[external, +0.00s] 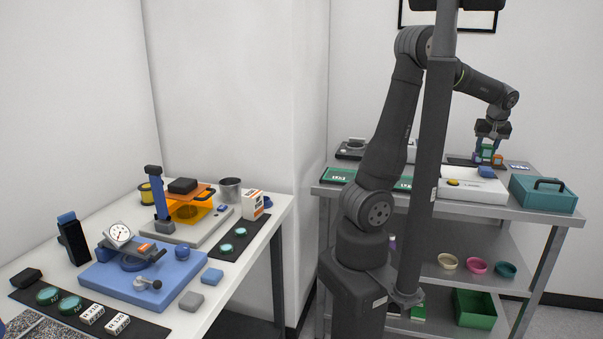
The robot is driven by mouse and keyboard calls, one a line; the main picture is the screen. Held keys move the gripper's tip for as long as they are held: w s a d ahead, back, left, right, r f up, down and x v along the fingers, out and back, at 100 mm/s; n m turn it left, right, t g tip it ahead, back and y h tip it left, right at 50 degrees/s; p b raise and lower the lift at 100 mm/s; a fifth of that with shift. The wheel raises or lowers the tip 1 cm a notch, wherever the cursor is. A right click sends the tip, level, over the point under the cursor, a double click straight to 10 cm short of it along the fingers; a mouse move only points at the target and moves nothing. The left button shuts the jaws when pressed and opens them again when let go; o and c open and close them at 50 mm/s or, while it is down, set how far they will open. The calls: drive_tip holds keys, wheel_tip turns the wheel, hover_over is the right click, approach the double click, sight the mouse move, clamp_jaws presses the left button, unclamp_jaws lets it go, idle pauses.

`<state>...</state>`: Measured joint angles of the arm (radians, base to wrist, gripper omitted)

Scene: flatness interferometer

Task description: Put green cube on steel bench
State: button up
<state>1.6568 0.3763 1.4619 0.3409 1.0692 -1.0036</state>
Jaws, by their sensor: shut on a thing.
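My gripper (488,151) is at the upper right of the external view, pointing down over the rear of the steel bench (478,212). It is shut on a small green cube (487,153), which shows only partly between the blue fingers. An orange patch shows at the fingers too; I cannot tell whether it is part of the gripper or a separate thing. Whether the cube touches the bench top or hangs above it is too small to tell.
A white box (470,187) with a blue piece on top stands in front of my gripper. A teal toolbox (544,193) is to its right, green boards to its left. Bowls (476,267) sit on the lower shelf. The white table (215,308) at left is crowded with instruments.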

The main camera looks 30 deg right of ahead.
drive_tip(key=shift+s+a+r, duration=0.1)
drive_tip(key=shift+s+r, duration=0.1)
drive_tip(key=shift+s, duration=0.1)
drive_tip(key=w+a, duration=0.3)
drive_tip(key=w, duration=0.8)
drive_tip(key=w+a, duration=0.3)
drive_tip(key=w, duration=0.8)
drive_tip(key=w+a+r, duration=0.1)
drive_tip(key=w+a, duration=0.6)
drive_tip(key=w, duration=0.2)
drive_tip(key=w+a+r+n, duration=0.1)
drive_tip(key=w+a, duration=0.5)
drive_tip(key=w, duration=0.3)
drive_tip(key=shift+a, duration=0.35)
